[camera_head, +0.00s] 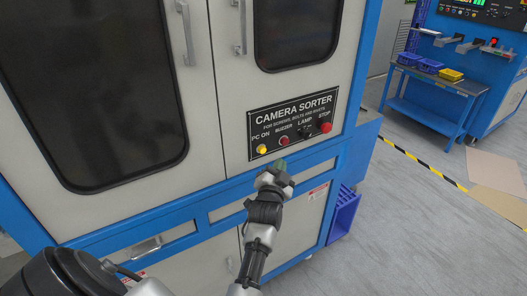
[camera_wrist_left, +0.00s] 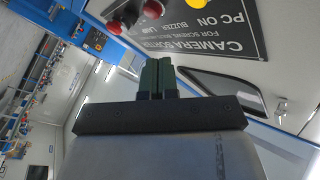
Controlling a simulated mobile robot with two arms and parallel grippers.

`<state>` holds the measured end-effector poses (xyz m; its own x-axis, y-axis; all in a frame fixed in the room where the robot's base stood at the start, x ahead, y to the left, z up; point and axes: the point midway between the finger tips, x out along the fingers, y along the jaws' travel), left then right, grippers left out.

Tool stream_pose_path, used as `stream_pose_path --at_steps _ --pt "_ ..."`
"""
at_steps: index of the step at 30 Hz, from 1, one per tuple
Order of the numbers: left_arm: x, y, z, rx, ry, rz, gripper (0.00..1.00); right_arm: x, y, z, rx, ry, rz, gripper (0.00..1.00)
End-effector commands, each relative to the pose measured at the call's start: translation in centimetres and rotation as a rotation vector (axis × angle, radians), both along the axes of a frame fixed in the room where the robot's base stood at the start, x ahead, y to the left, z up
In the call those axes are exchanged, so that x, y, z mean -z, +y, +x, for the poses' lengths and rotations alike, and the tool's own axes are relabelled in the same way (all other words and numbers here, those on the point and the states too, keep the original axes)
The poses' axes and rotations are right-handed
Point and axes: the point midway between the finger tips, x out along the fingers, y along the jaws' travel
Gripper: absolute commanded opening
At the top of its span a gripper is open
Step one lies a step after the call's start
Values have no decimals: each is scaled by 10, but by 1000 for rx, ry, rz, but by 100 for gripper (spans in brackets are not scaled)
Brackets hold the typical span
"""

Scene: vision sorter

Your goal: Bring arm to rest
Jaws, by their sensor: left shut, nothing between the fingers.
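My left gripper (camera_head: 280,165) is shut and empty, with its green fingertips held in front of the camera sorter cabinet, just below its control panel (camera_head: 292,122). In the left wrist view the closed fingers (camera_wrist_left: 157,78) point toward the same panel, which appears upside down. The panel carries a yellow PC ON button (camera_head: 262,149), a red buzzer button (camera_head: 284,141), a lamp switch (camera_head: 307,132) and a red stop button (camera_head: 325,127). I cannot tell whether the fingertips touch the cabinet. My right gripper is not in view.
The cabinet doors have handles (camera_head: 186,35) that stick out. A purple crate (camera_head: 343,213) sits low beside the cabinet. A blue table (camera_head: 432,85) with blue and yellow bins stands at the back right. Grey floor (camera_head: 400,230) is open at the right.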

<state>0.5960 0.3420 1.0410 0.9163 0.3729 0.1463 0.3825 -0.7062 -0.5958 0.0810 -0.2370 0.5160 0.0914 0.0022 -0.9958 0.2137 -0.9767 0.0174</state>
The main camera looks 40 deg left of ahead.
Motion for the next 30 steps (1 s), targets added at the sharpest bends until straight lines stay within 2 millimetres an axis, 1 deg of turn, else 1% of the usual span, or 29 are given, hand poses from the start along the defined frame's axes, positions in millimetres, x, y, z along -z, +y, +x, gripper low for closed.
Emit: stream_pose_path --at_steps 1,8,10,11,14,17,18,20,21,22,23,24,26,27,29,30 --pt "3 -4 0 3 4 -9 0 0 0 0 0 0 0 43" --pt "3 -4 0 4 4 -9 0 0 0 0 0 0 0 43" --pt "7 -6 0 9 11 -13 0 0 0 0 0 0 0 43" --pt "11 -7 0 14 19 -18 0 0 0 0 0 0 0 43" --pt "43 -19 0 53 77 -53 0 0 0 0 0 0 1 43" --pt "100 -39 -7 116 184 -122 0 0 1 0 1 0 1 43" --pt "128 -49 -12 142 237 -155 0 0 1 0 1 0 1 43" --pt "170 -63 -26 176 323 -207 0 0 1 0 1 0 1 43" --pt "198 -72 -37 195 379 -240 0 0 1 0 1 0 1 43" --pt "217 -78 -46 207 421 -265 0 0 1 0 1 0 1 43" --pt "238 -84 -57 218 464 -291 0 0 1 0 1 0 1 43" --pt "263 -91 -72 228 522 -322 0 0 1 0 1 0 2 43" --pt "300 -101 -98 239 608 -369 0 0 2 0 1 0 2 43" --pt "323 -107 -117 243 665 -398 0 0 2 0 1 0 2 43" --pt "357 -114 -149 243 753 -439 0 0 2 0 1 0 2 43" --pt "378 -118 -172 239 810 -466 0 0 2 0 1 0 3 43"
